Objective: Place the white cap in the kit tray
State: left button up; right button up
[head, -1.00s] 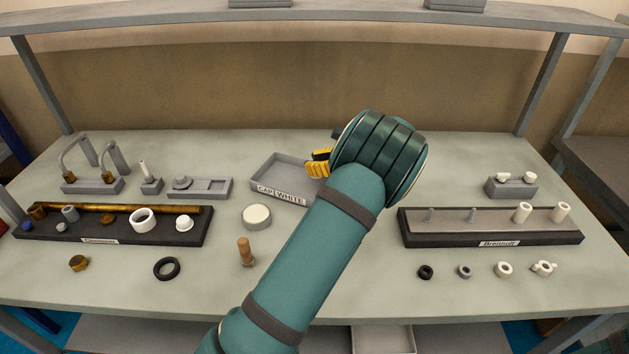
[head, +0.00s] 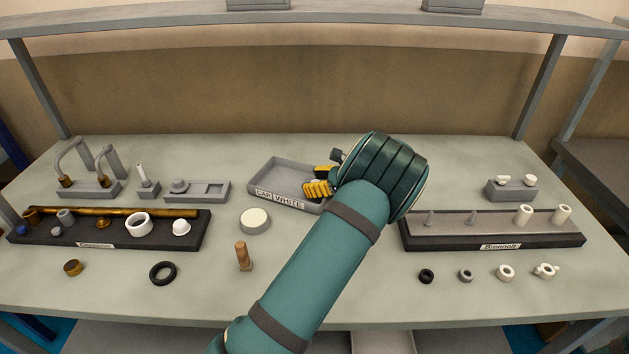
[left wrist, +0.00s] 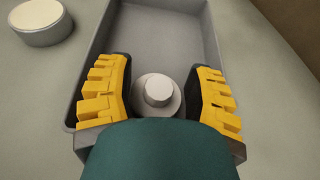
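A white cap (left wrist: 158,92), a round disc with a raised knob, lies in the grey bin labelled "CAP WHITE" (head: 270,173); the bin's floor shows in the left wrist view (left wrist: 165,40). My left gripper (head: 322,180) is low over the bin's right part. In the left wrist view the fingers (left wrist: 158,97) stand apart on either side of the cap, with narrow gaps. The cap is hidden in the head view. Two dark trays hold parts: a left one (head: 150,242), with a white cap-like piece (head: 181,228), and a right one labelled "Brennolt" (head: 440,239). My right gripper is not in view.
A round off-white disc (head: 255,220) and a wooden peg (head: 243,257) stand left of my arm. A black ring (head: 163,273) lies in front of the left tray. Several small fittings lie before the right tray. Grey fixtures (head: 204,190) stand behind the left tray.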

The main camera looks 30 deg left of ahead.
pick_arm(q)
jog(key=shift+r, duration=0.1)
jog(key=shift+w+d+r, duration=0.1)
jog(key=shift+d+r, duration=0.1)
jog(key=shift+d, duration=0.1)
jog(key=p+v, duration=0.2)
jog(key=v, duration=0.8)
jog(key=shift+d, duration=0.1)
jog(key=shift+w+d+r, duration=0.1)
jog(key=shift+d+r, duration=0.1)
jog(key=shift+d, duration=0.35)
